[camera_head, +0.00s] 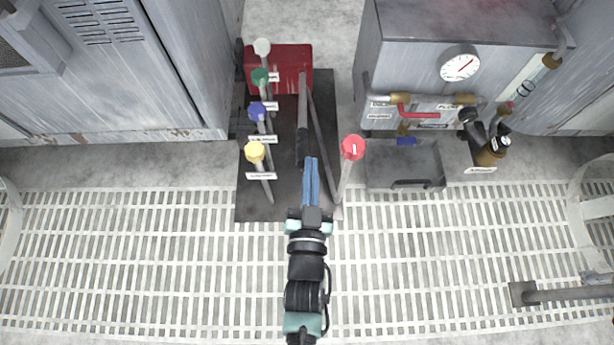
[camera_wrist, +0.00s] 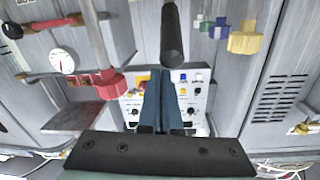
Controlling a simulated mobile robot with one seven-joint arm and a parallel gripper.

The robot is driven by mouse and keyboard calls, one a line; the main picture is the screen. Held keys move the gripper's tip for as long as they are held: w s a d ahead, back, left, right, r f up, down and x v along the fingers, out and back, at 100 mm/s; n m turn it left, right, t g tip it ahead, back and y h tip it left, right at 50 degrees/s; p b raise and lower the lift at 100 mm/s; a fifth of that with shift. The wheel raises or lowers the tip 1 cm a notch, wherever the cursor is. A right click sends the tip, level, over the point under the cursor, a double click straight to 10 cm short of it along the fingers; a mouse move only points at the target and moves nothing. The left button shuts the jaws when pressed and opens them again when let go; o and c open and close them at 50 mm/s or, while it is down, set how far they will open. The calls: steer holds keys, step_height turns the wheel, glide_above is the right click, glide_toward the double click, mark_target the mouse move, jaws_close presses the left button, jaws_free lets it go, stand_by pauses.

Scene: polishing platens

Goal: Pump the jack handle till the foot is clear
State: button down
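The jack handle, a dark bar with a thick black grip (camera_head: 302,140), runs from beside the red box (camera_head: 290,70) towards me. In the wrist view its round grip end (camera_wrist: 172,40) hangs at top centre, just beyond my fingertips. My gripper (camera_head: 309,162) has its two blue fingers close together, pointing at the handle's end. In the wrist view (camera_wrist: 158,74) the fingers lie side by side with nothing visible between them. Their tips look very near the grip; I cannot tell whether they touch. I cannot make out the foot.
White, green, blue and yellow-topped levers (camera_head: 255,152) stand left of the handle. A red-topped lever (camera_head: 352,148) stands close on the right. A gauge (camera_head: 459,66), pipes and a valve (camera_head: 492,152) are further right. The grated floor (camera_head: 150,260) is largely clear.

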steer(key=s+p, duration=0.3)
steer(key=s, duration=0.6)
steer(key=shift+a+f, duration=0.15)
steer(key=shift+a, duration=0.3)
